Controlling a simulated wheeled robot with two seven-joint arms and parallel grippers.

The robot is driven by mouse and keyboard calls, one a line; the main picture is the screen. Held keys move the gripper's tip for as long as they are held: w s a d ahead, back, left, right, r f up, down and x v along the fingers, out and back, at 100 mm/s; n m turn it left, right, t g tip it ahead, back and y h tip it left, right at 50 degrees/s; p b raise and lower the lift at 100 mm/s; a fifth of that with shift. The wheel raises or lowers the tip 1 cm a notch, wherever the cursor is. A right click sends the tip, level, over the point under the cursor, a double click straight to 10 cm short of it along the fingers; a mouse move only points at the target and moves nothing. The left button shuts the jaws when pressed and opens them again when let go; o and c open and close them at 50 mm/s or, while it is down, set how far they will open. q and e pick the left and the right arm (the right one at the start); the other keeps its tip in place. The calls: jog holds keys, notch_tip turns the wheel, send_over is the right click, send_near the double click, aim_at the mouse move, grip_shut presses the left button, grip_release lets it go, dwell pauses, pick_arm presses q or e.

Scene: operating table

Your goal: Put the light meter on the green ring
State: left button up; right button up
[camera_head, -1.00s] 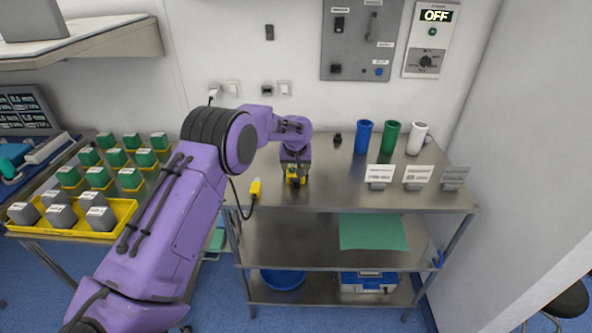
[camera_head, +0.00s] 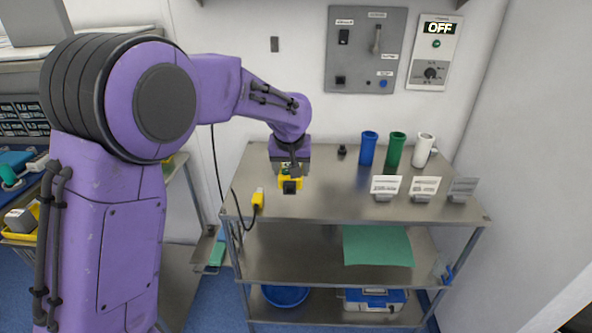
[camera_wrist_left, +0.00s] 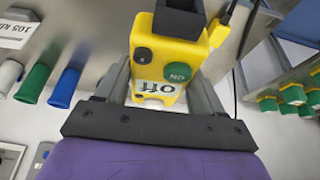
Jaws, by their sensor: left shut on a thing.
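The light meter is a small yellow box with a dark end (camera_head: 291,183); it also shows in the left wrist view (camera_wrist_left: 165,58), with a green button and a label reading "off". My left gripper (camera_head: 290,165) is shut on it, with one finger on each side. The meter is over the left part of the steel cart's top shelf; I cannot tell whether it touches the shelf. I cannot make out a green ring in either view. My right gripper is not in view.
Blue (camera_head: 368,148), green (camera_head: 395,150) and white (camera_head: 423,151) cups stand at the back right of the cart top (camera_head: 335,195). White cards (camera_head: 385,187) stand before them. A yellow plug (camera_head: 258,199) on a black cable lies at the left edge. The front middle is clear.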

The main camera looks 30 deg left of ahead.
pick_arm(q)
jog(key=shift+s+d+r, duration=0.3)
jog(key=shift+s+r, duration=0.1)
jog(key=shift+s, duration=0.3)
jog(key=shift+w+d+m, duration=0.1)
jog(key=shift+w+m, duration=0.2)
jog(key=shift+w, duration=0.1)
jog(key=s+d+f+m+h, duration=0.1)
jog(key=s+d+f+m, duration=0.2)
jog(key=d+f, duration=0.3)
jog(key=s+d+f+m+h, duration=0.1)
jog(key=s+d+f, duration=0.4)
jog(key=d, duration=0.5)
notch_tip(320, 180, down, 2)
jog(key=shift+s+d+f+m+t, duration=0.1)
jog(key=shift+s+d+m+t, duration=0.2)
jog(key=shift+m, duration=0.6)
